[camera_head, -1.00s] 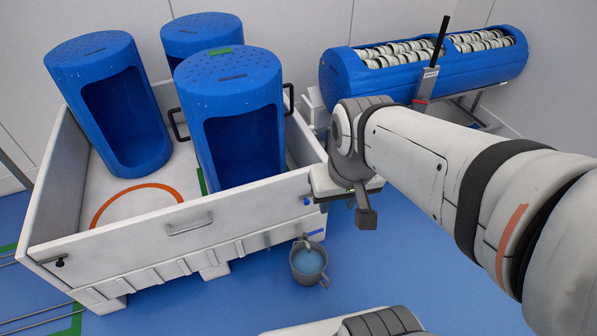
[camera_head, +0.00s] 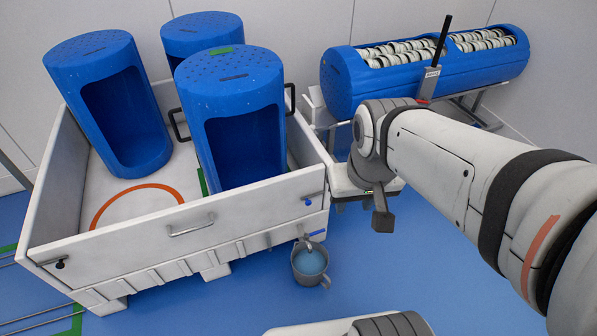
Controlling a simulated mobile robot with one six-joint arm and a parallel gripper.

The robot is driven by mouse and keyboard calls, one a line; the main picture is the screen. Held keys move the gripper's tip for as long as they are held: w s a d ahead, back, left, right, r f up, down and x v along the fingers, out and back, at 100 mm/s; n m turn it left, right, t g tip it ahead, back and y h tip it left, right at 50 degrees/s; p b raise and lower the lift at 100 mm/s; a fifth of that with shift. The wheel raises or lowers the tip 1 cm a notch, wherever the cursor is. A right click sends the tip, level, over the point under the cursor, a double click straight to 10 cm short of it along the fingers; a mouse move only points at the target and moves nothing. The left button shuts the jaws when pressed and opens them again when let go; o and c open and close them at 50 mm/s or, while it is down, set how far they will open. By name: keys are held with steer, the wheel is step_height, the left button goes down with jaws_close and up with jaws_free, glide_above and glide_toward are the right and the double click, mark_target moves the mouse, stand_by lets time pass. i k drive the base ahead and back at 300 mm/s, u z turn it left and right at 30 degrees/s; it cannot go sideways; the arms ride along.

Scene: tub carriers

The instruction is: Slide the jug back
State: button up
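The grey jug (camera_head: 310,267) stands on the blue floor under the tap (camera_head: 307,241) at the front right of the white crate. It is upright, its open top shows pale blue liquid, and its handle points toward the lower right. My gripper (camera_head: 350,203) hangs in the air to the right of the crate's corner, above and to the right of the jug, and apart from it. Its fingertips are too small and hidden to tell whether they are open or shut. Nothing is seen held in it.
The white crate (camera_head: 130,262) holds several tall blue tubs (camera_head: 222,85) and has an orange ring on its floor. A blue carrier (camera_head: 360,88) with white rollers lies on a stand at the back right. Blue floor is free right of the jug.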

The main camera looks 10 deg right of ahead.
mark_target(308, 270)
steer(key=u, duration=1.95)
steer(key=k, duration=1.4)
steer(key=z, duration=1.35)
steer(key=i, duration=1.65)
steer(key=z, duration=0.05)
